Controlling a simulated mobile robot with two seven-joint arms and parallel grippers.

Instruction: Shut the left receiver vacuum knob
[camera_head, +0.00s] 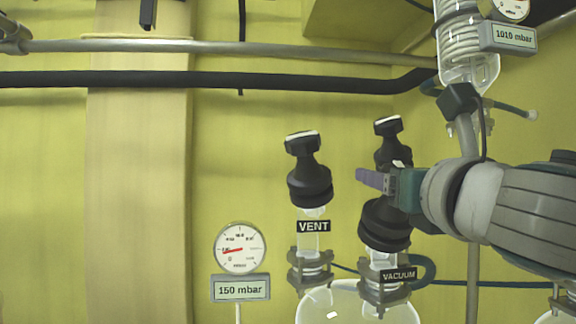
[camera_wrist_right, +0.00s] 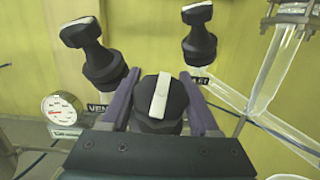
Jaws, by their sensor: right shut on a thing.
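The vacuum knob is black, above a "VACUUM" label; its lower body (camera_head: 384,226) shows in the head view, while its top is mostly hidden by my right gripper (camera_head: 382,180). In the right wrist view the vacuum knob (camera_wrist_right: 159,98) sits between the two purple fingers, shut on it from both sides. Its white pointer bar runs nearly straight up and down in that view, tilted slightly. My left gripper is not in view.
The vent knob (camera_head: 308,178) stands close to the left. Another black knob (camera_head: 390,140) stands behind the vacuum knob. A gauge (camera_head: 240,248) with a 150 mbar display is lower left. Glass coil ware (camera_head: 466,45) and a 1010 mbar display (camera_head: 508,38) are upper right.

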